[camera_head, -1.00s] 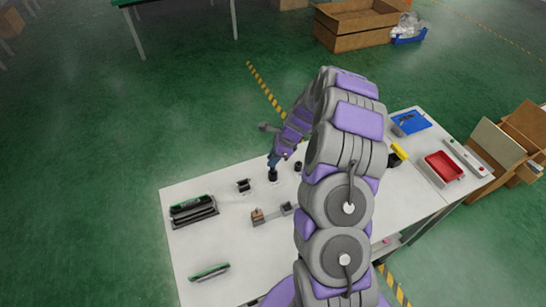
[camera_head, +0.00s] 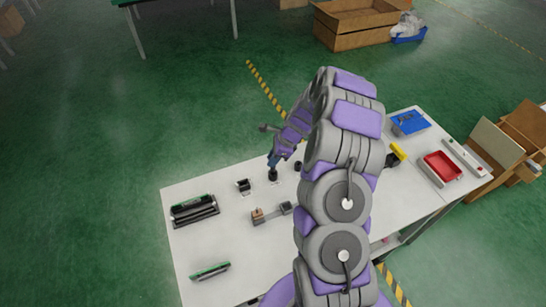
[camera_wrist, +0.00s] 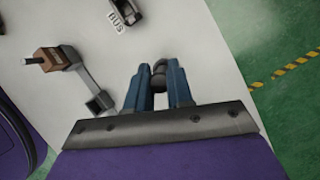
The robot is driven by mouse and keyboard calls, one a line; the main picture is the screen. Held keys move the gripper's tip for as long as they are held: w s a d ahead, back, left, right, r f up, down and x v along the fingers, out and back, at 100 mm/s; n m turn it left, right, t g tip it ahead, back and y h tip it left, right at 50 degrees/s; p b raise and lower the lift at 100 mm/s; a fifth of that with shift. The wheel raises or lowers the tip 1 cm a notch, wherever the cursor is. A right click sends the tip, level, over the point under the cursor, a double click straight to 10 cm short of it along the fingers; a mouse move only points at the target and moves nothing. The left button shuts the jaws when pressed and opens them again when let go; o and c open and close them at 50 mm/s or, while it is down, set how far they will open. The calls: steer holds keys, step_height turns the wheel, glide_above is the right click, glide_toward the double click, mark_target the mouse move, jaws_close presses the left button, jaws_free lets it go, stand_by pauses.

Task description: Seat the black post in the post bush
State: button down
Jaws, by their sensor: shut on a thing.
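My gripper (camera_wrist: 158,85) has two blue fingers shut on the black post (camera_wrist: 159,74), whose dark rounded end shows between the fingertips. In the head view my gripper (camera_head: 273,163) points down at the table, with a black piece (camera_head: 273,176) just below its tips. I cannot tell there where the post ends, or whether it touches something beneath. A dark fixture (camera_wrist: 127,12) with a white label reading "BUS" is cut by the top edge of the wrist view. I cannot tell for sure that this is the post bush.
A lever fixture with a brown block (camera_head: 257,215) stands nearer on the white table (camera_head: 225,235). A black fixture (camera_head: 243,185) is left of my gripper, and a small black piece (camera_head: 298,166) is right. Blue (camera_head: 409,121) and red (camera_head: 442,166) trays lie far right.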

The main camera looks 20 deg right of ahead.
steer(key=shift+f, duration=2)
stand_by(0.3)
steer(key=c, duration=0.9)
jaws_free()
steer(key=p+v, duration=0.2)
steer(key=v, duration=1.5)
steer(key=shift+d, duration=0.2)
steer(key=shift+r, duration=0.1)
